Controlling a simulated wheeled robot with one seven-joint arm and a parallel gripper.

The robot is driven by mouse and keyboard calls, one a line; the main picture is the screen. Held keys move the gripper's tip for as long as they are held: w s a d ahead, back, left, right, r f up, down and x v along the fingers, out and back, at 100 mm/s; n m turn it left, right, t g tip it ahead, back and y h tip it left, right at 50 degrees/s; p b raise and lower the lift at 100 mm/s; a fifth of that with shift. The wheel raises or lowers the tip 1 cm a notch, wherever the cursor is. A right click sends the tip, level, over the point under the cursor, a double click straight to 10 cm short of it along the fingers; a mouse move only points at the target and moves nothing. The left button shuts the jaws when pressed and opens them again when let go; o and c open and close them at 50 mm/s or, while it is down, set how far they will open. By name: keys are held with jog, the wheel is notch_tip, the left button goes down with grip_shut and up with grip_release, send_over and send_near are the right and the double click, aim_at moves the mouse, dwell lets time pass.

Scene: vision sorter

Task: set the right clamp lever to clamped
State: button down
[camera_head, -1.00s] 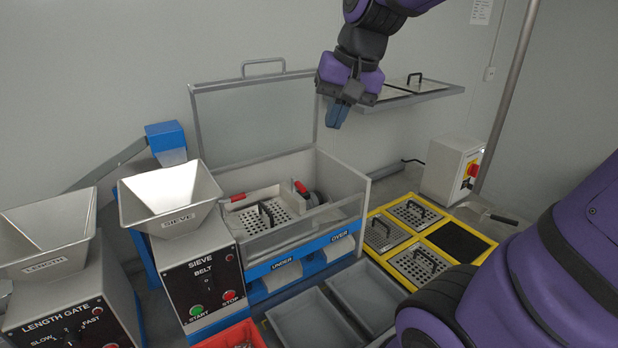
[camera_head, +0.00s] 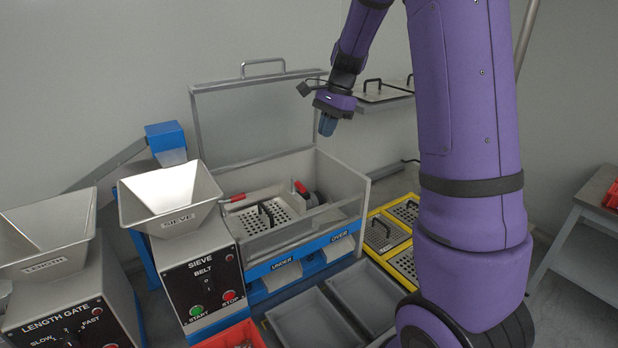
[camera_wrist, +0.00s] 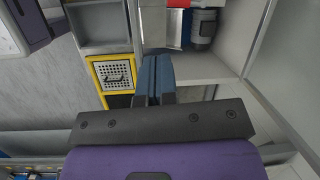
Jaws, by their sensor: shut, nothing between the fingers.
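The sieve box (camera_head: 352,185) stands open with its lid up. Inside it a perforated sieve plate with a black handle (camera_head: 265,212) lies flat. The right clamp lever (camera_head: 302,188) has a red grip and sits at the plate's right back corner, tilted. The left clamp lever (camera_head: 237,198) has a red grip and lies at the plate's left side. My gripper (camera_head: 327,126) is shut and empty, above the right back part of the box, apart from the levers. In the wrist view its blue fingers (camera_wrist: 153,80) are together; a red piece shows at the top edge.
The raised lid (camera_head: 255,120) stands behind the box. A wall shelf (camera_head: 385,98) holds spare plates near my gripper. A yellow rack (camera_head: 392,238) of sieve plates is to the right. The sieve hopper (camera_head: 170,195) stands left. Grey trays (camera_head: 310,322) are in front.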

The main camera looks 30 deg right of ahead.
jog(key=w+d+f+m, duration=0.3)
jog(key=w+d+f, duration=0.1)
jog(key=f, duration=0.1)
jog(key=shift+d+f+g, duration=0.2)
jog(key=shift+f+g, duration=0.1)
jog(key=shift+s+f, duration=0.1)
jog(key=a+f, duration=0.7)
jog(key=f, duration=0.3)
jog(key=shift+w, duration=0.3)
